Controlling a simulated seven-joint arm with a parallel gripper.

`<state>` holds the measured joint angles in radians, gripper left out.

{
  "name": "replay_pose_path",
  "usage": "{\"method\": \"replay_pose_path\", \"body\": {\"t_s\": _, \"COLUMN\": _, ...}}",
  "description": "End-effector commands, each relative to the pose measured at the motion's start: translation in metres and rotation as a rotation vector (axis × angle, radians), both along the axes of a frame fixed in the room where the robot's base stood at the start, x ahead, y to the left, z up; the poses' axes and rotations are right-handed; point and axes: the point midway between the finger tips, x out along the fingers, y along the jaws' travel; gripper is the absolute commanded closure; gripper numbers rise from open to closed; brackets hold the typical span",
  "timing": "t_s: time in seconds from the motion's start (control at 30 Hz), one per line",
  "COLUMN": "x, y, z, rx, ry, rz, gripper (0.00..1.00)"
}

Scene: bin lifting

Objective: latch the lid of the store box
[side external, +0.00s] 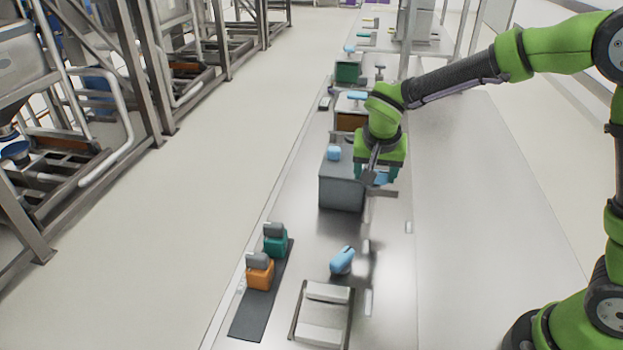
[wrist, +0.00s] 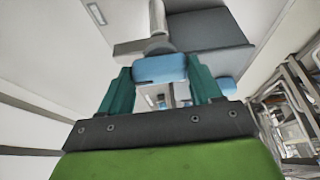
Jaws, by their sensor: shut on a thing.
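The store box, a grey box (side external: 341,188), stands on the steel bench, with a small blue block (side external: 333,153) on its top. My gripper (side external: 376,177) is at the box's right side, with its teal fingers pointing down. In the wrist view the fingers (wrist: 160,82) are shut on a blue grip (wrist: 160,68). A pale grey stem (wrist: 157,22) runs from this grip alongside the dark grey box (wrist: 208,28), so it looks like the latch handle. Whether the latch is fully engaged cannot be told, as my gripper hides part of it.
A loose-looking blue piece (side external: 343,261) and a pale tray (side external: 323,314) lie nearer on the bench. Orange (side external: 260,274) and teal (side external: 275,244) blocks stand on a dark mat (side external: 250,315). More boxes stand behind. The bench's right part is clear.

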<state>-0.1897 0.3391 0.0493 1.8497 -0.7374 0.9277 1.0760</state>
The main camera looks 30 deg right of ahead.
Motion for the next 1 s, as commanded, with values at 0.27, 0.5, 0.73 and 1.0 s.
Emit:
{"method": "replay_pose_path", "body": {"t_s": 0.27, "x": -0.0008, "y": -0.0012, "z": 0.0011, "rx": 0.001, "ry": -0.001, "rz": 0.134, "gripper": 0.67}}
{"method": "replay_pose_path", "body": {"t_s": 0.5, "x": -0.0007, "y": -0.0034, "z": 0.0013, "rx": 0.001, "ry": -0.002, "rz": 0.342, "gripper": 0.67}}
{"method": "replay_pose_path", "body": {"t_s": 0.73, "x": -0.0004, "y": -0.0051, "z": 0.0016, "rx": 0.001, "ry": -0.003, "rz": 0.558, "gripper": 0.67}}
{"method": "replay_pose_path", "body": {"t_s": 1.0, "x": 0.0003, "y": -0.0068, "z": 0.0013, "rx": 0.004, "ry": -0.002, "rz": 0.81, "gripper": 0.67}}
